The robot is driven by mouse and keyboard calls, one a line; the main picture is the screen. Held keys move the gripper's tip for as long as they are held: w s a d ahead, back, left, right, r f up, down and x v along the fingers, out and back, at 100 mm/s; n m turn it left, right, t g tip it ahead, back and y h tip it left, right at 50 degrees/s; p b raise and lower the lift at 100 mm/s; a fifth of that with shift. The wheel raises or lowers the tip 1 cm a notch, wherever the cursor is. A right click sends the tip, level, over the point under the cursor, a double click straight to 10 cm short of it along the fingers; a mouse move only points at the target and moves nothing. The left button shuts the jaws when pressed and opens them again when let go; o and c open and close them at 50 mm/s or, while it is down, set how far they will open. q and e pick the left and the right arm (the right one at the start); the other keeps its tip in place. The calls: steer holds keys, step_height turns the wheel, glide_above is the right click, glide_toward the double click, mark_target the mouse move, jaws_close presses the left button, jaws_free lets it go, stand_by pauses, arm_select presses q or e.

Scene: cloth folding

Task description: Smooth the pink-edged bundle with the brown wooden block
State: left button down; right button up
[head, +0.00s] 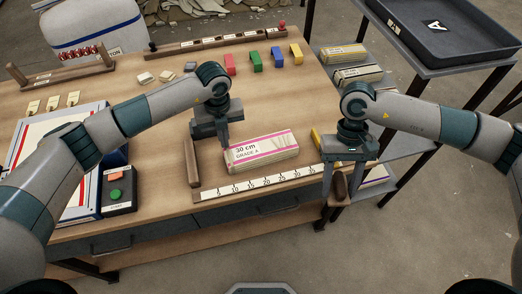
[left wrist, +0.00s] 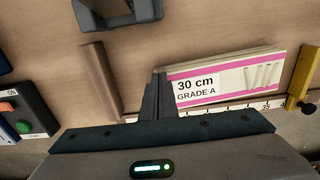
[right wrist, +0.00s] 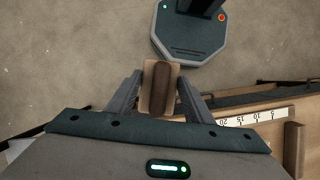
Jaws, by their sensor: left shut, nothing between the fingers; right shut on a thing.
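The pink-edged bundle (head: 268,154), labelled "30 cm GRADE A", lies flat on the table behind the ruler strip. It also shows in the left wrist view (left wrist: 235,88). My left gripper (head: 226,143) points down at the bundle's left end, fingers together and empty; I cannot tell whether they touch it. My right gripper (head: 341,192) is shut on the brown wooden block (head: 340,187), off the table's front right corner. In the right wrist view the block (right wrist: 160,90) sits between the two fingers, with floor below it.
A ruler strip (head: 265,185) runs along the front edge, with a wooden stop (head: 191,162) at its left and a yellow piece (head: 316,139) at its right. A button box (head: 117,190) stands left. Coloured blocks (head: 255,62) stand behind. A shelf cart with a dark tray (head: 450,30) stands right.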

arm_select(q)
steer(key=shift+f+b, duration=0.35)
steer(key=shift+f, duration=0.05)
arm_select(e)
steer(key=shift+f, duration=0.35)
arm_select(q)
steer(key=shift+r, duration=0.15)
arm_select(e)
steer(key=shift+r, duration=0.1)
